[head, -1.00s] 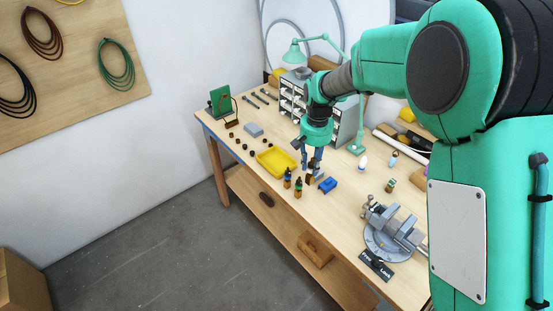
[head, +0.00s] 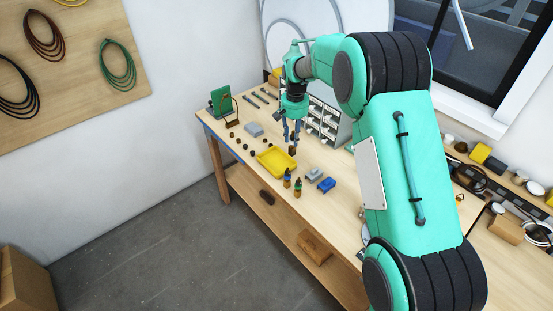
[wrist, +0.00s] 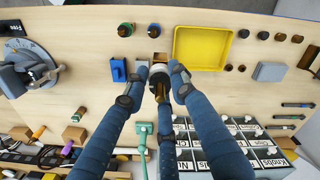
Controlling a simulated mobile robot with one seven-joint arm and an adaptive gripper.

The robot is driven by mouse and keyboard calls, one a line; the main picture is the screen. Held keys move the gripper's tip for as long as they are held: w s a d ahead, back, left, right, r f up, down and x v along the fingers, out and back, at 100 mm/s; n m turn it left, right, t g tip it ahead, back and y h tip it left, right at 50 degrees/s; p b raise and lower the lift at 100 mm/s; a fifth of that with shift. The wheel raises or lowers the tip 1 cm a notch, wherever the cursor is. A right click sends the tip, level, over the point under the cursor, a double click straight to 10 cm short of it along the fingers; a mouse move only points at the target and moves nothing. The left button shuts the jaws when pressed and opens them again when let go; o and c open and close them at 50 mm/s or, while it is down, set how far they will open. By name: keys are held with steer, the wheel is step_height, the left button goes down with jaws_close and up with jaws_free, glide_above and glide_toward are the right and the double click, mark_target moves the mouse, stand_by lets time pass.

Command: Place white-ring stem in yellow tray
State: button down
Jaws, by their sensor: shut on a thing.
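My gripper (head: 292,138) is shut on a small dark and brown stem (head: 293,150), held above the bench beside the yellow tray's back right side. In the wrist view the stem (wrist: 158,76) sits between my fingertips (wrist: 156,88) and shows a pale ring at its near end. The fingers partly hide it. The yellow tray (head: 262,164) lies on the bench. In the wrist view the empty tray (wrist: 203,45) lies just up and right of the held stem.
Two other stems (head: 287,182) (head: 298,188) stand in front of the tray. A grey block (head: 314,173) and a blue block (head: 326,185) are to its right. Small dark knobs (head: 244,147) lie left of it. A labelled drawer cabinet (head: 325,118) stands behind.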

steer(key=w+a+f+p, duration=0.1)
steer(key=w+a+f, duration=0.2)
steer(key=w+f, duration=0.3)
steer(key=shift+f, duration=0.35)
steer(key=shift+a+f, duration=0.1)
steer(key=shift+f, duration=0.05)
step_height(320, 180, down, 6)
steer(key=p, duration=0.1)
stand_by(0.5)
steer(key=shift+f+p, duration=0.45)
steer(key=shift+f, duration=1.45)
steer(key=shift+f, duration=0.1)
